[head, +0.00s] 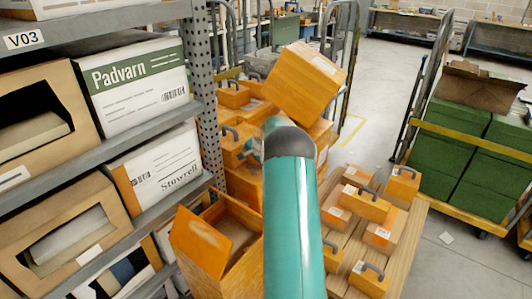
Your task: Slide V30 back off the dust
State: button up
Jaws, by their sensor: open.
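I cannot make out a thing marked V30, and I cannot pick out any dust. The one shelf tag I can read is V03 (25,40), on the upper left shelf edge. My teal arm rises through the middle of the head view, ending at a dark grey joint with a bit of teal beyond it.
A grey rack on the left holds a Padvarn box (137,85), a Stowrell box (158,172) and brown cartons. A tilted orange box (305,85) tops a stack. Handled orange boxes sit on a wooden platform (408,240). Green boxes (450,150) fill a cart; floor shows between.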

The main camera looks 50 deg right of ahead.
jog(key=shift+s+a, duration=0.15)
jog(key=shift+a, duration=1.35)
notch_tip(320, 180, up, 13)
dwell(0.3)
jog(key=d+f, duration=0.1)
jog(key=f, duration=0.3)
jog(key=d+f, duration=0.1)
jog(key=f, duration=0.3)
jog(key=d+f, duration=0.1)
jog(key=f, duration=0.4)
dwell(0.7)
jog(key=shift+a, duration=0.1)
